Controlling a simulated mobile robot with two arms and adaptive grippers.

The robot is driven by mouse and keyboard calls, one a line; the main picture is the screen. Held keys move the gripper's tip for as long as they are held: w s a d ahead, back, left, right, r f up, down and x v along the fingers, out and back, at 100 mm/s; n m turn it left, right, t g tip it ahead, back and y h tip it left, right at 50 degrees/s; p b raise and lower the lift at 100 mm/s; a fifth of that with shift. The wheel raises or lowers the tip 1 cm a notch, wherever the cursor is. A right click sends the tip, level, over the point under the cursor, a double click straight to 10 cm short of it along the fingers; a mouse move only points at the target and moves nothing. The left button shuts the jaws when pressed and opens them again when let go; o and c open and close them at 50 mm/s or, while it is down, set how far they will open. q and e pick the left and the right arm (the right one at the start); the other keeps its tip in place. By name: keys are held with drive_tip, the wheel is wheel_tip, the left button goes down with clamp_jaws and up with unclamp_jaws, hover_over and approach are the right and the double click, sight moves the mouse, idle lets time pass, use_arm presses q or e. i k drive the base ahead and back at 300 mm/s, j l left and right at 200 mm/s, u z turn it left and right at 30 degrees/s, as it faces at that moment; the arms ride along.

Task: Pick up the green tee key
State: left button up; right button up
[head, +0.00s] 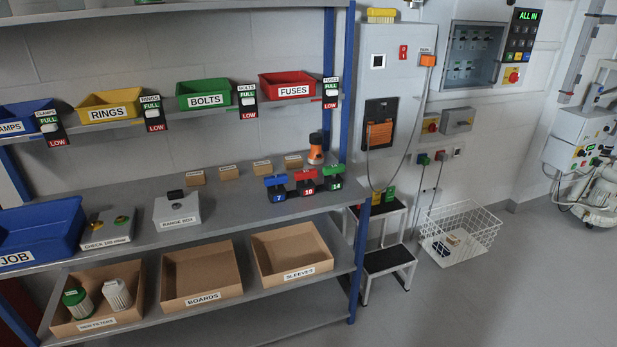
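The green tee key (333,171) stands in a dark block labelled 14, near the right end of the shelf's middle level. A red tee key (305,175) in a block labelled 10 stands just left of it. A blue tee key (275,181) in a block labelled 7 is further left. The lower parts of the keys are hidden in or behind their blocks. Neither of my grippers shows in the head view.
An orange and black object (316,150) stands behind the keys. A blue post (359,250) rises at the shelf's right end. A step stool (388,262) and a white wire basket (462,238) stand to the right. The floor in front of them is clear.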

sight(333, 170)
drive_tip(key=i+l+u, duration=0.65)
drive_tip(key=i, duration=0.2)
